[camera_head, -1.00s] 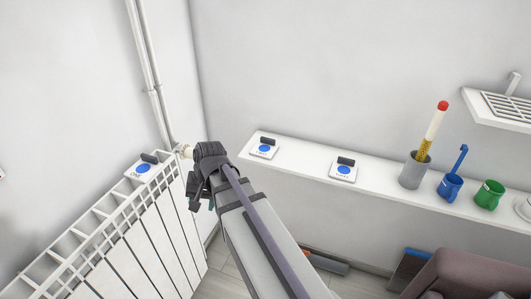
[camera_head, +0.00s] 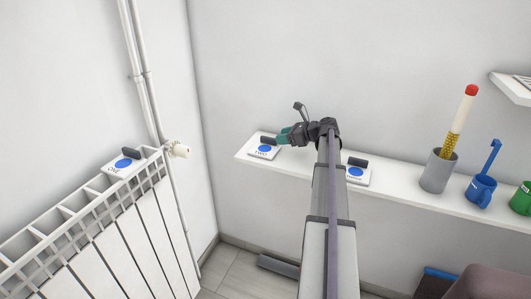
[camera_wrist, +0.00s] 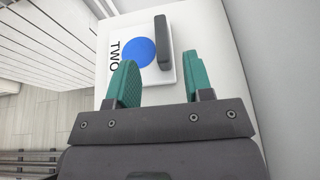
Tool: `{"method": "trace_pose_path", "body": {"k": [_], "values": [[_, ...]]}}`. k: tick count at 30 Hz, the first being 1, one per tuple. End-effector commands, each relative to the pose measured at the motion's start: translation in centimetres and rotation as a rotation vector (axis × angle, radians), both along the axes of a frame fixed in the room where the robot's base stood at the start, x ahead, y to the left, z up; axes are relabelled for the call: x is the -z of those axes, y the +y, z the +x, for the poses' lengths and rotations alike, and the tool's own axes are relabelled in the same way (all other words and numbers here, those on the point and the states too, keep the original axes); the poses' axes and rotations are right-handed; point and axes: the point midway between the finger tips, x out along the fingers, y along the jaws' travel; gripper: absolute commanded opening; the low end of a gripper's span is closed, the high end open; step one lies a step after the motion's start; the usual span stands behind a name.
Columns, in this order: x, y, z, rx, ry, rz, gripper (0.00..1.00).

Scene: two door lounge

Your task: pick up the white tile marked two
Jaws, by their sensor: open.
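The white tile marked two (camera_head: 262,152) lies on the left end of the white wall shelf. It has a blue disc and a dark grey upright handle. In the wrist view the tile (camera_wrist: 121,70) shows the word TWO, and its handle (camera_wrist: 163,42) stands beyond my fingertips. My gripper (camera_head: 284,136) is open just right of the tile. In the wrist view my gripper (camera_wrist: 158,70) has its green fingers apart, one on each side of the handle's line, with nothing held between them. Whether the fingertips are level with the handle cannot be told.
Another tile (camera_head: 357,173) lies right of my arm on the shelf (camera_head: 400,185), near a grey cup (camera_head: 438,171) and a blue mug (camera_head: 481,190). A tile marked one (camera_head: 122,165) sits on the radiator (camera_head: 110,230) at left. The wall stands close behind the shelf.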

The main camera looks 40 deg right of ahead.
Motion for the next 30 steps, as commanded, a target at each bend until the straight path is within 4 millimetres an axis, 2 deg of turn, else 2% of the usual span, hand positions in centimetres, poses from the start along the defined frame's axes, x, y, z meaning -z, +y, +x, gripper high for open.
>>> {"method": "trace_pose_path", "body": {"k": [5, 12, 19, 30], "values": [[0.4, 0.3, 0.7, 0.000, 0.001, 0.000, 0.47], [2.0, 2.0, 4.2, -0.002, 0.000, -0.002, 0.47], [1.8, 2.1, 4.4, 0.000, 0.000, -0.001, 0.46], [1.8, 2.1, 4.4, 0.000, 0.000, -0.001, 0.10]]}}
